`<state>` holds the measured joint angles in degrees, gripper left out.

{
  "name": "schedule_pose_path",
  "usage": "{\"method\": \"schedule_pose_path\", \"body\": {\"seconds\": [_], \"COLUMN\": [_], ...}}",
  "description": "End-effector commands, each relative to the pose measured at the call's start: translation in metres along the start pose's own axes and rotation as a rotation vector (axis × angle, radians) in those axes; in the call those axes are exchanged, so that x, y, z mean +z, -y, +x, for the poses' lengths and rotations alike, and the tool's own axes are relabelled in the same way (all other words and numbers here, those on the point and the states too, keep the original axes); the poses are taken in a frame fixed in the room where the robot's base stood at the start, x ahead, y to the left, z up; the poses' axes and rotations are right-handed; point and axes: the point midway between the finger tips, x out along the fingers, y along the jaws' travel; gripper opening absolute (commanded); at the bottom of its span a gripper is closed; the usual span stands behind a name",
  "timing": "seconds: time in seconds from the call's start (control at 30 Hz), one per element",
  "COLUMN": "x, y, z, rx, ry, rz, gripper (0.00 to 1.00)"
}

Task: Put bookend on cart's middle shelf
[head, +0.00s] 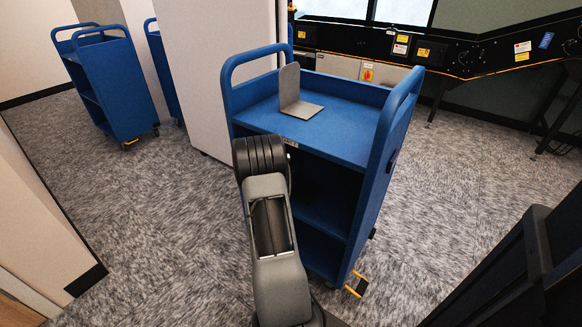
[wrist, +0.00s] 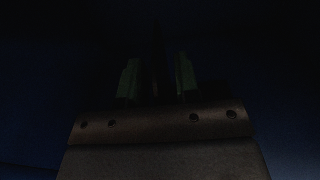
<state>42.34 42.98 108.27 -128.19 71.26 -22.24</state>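A blue cart (head: 378,170) stands in front of me in the head view. A grey L-shaped metal bookend (head: 289,88) stands upright on its top shelf (head: 345,132). The cart's middle shelf (head: 325,214) lies below and is partly hidden by my arm. My gripper (wrist: 157,78) shows in the very dark wrist view, its two greenish fingers apart. A dim, narrow upright shape stands between them; I cannot tell what it is. In the head view my arm reaches to the cart's left front and the fingers are hidden.
More blue carts (head: 112,85) stand at the back left. A pale partition (head: 205,70) stands behind the cart's left side. A black sorter with labels (head: 450,52) runs along the back right. Carpet is clear at left and right of the cart.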

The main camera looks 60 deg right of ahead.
Motion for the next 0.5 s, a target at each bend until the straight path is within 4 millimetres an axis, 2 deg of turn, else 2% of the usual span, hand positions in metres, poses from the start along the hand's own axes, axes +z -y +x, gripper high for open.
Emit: {"method": "schedule_pose_path", "body": {"seconds": [0.23, 0.5], "x": [0.004, 0.005], "y": [-0.001, -0.002], "z": [-0.005, -0.054], "rx": [0.002, 0.005], "ry": [-0.001, -0.001], "rz": [-0.001, -0.002], "gripper": [0.3, 0.3]}}
